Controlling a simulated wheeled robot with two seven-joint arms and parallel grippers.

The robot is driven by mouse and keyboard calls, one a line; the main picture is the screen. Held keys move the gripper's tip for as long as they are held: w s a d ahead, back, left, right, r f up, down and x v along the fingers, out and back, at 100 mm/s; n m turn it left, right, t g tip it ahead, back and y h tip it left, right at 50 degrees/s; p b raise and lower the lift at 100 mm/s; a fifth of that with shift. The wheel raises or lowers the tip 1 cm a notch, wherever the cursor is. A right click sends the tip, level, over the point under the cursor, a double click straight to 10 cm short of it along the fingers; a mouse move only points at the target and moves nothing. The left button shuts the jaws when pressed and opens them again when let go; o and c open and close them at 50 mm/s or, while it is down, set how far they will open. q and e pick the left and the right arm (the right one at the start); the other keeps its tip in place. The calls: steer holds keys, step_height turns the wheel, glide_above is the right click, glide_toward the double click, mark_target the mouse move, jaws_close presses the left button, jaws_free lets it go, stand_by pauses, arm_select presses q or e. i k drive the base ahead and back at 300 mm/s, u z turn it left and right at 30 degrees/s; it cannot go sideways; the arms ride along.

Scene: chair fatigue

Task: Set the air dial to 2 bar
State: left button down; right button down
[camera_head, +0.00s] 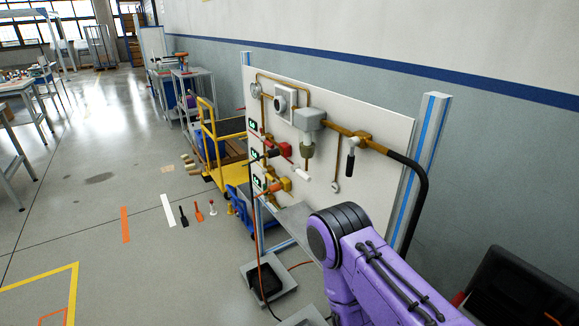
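A white panel (380,140) stands upright on a frame with blue-striped posts, right of centre. It carries brass pipework. Near its upper left is a white square plate with a round dial (281,101). A small round gauge (256,89) sits just left of it. The markings and setting on both are too small to read. A grey box-shaped fitting (309,118) hangs on the pipe to the right of the dial. My purple arm comes in from the lower right in front of the panel's lower part. Neither gripper shows.
A lever valve (351,150) and a black hose (424,190) are at the panel's right. Red (284,149) and yellow (284,185) fittings jut from its left. A yellow trolley (207,125) stands behind left. Tools lie on the floor; open floor extends left.

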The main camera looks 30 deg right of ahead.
mark_target(280, 103)
steer(key=u, duration=0.5)
steer(key=i, duration=2.2)
steer(key=z, duration=2.75)
